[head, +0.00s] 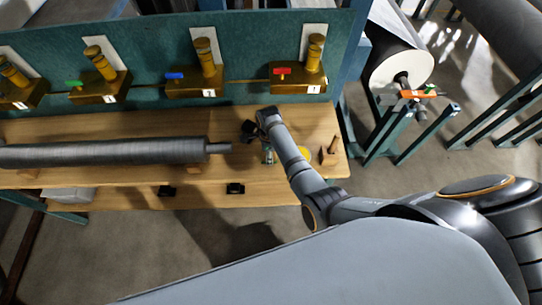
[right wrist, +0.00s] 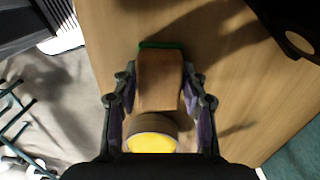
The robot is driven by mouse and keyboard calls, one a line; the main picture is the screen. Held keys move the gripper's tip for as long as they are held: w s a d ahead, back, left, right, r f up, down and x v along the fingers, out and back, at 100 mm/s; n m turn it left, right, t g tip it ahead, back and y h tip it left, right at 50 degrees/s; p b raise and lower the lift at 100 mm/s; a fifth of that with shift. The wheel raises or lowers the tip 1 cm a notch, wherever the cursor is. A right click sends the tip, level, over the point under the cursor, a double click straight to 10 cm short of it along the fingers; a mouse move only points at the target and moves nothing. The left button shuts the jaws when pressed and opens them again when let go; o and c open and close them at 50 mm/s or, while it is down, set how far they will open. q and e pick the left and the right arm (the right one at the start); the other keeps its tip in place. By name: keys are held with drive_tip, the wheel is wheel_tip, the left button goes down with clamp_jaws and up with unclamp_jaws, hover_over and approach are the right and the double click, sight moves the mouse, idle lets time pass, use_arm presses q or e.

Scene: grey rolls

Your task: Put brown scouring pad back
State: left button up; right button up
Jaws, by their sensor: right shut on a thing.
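The brown scouring pad (right wrist: 160,82) shows in the right wrist view as a brown block with a green edge at its far end. My right gripper (right wrist: 158,88) has its fingers on both sides of the block and is shut on it. A round brown piece with a yellow face (right wrist: 152,142) shows close to the palm; I cannot tell whether it is part of the pad. In the head view, my right gripper (head: 268,152) is low over the right part of the wooden table, and the pad is mostly hidden there. My left gripper is not in view.
A grey roll (head: 110,152) lies along the table (head: 190,125), left of my right gripper. A brown block with a peg (head: 331,151) and a yellow thing (head: 304,153) are right of my arm. A teal panel (head: 150,30) with brass fittings stands behind.

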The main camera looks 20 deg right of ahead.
drive_tip(key=shift+d, duration=0.1)
drive_tip(key=shift+c, duration=0.2)
drive_tip(key=shift+s+r, duration=0.15)
drive_tip(key=shift+s, duration=0.05)
drive_tip(key=shift+s+a, duration=0.1)
drive_tip(key=shift+a, duration=0.2)
drive_tip(key=o, duration=1.2)
drive_tip(key=shift+d+f, duration=0.1)
drive_tip(key=shift+f, duration=0.15)
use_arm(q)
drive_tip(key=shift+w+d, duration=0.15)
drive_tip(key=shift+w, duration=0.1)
use_arm(e)
drive_tip(key=shift+r, duration=0.1)
drive_tip(key=shift+r, duration=0.3)
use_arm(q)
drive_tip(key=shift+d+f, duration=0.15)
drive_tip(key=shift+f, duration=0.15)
use_arm(e)
wheel_tip(320, 180, up, 12)
drive_tip(key=shift+f, duration=0.1)
